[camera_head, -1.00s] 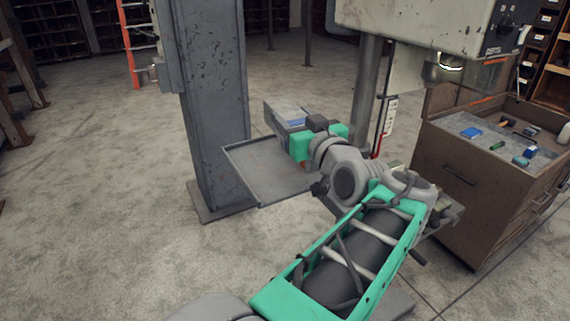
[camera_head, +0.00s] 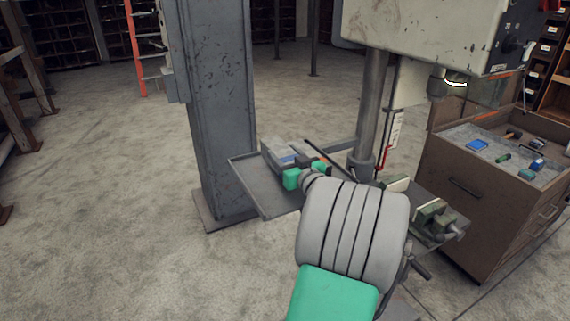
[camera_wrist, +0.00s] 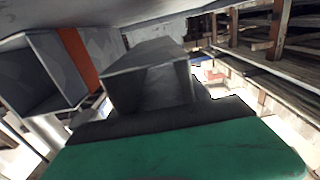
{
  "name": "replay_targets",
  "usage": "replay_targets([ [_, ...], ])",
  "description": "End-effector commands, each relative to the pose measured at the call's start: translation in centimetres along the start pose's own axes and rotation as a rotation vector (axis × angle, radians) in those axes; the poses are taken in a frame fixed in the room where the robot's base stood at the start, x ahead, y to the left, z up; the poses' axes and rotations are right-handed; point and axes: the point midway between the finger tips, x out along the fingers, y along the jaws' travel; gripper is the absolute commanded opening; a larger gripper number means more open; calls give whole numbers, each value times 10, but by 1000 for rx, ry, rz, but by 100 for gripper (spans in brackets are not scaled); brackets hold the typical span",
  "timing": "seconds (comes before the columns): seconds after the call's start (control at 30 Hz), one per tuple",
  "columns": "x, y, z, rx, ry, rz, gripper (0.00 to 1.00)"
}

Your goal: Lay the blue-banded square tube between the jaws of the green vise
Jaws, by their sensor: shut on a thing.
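The blue-banded square tube (camera_head: 280,148) is grey with a blue band, seen by the tray in the head view. My gripper (camera_head: 306,172), with green parts, is shut on it. In the wrist view a grey square tube with its open end facing the camera (camera_wrist: 150,78) sits at my dark fingers; its blue band is not clear there. The green vise (camera_head: 432,214) stands on the drill press table at the right of my arm. Its pale jaw faces show partly, and my arm hides some of it.
A grey tray (camera_head: 262,195) lies under and beside my gripper. An orange-banded square tube (camera_wrist: 45,72) is close to the held one. A steel column (camera_head: 222,110) stands left, the drill press post (camera_head: 370,110) behind, and a brown cabinet (camera_head: 465,205) right.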

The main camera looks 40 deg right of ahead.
Motion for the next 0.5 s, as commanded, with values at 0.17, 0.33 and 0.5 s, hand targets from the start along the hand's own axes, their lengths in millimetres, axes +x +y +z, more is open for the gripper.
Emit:
replay_targets([
  [0.17,3,2,28,4,-1,0,0],
  [0.33,3,2,32,-1,4,1,0],
  [0.5,3,1,34,-1,3,1,0],
])
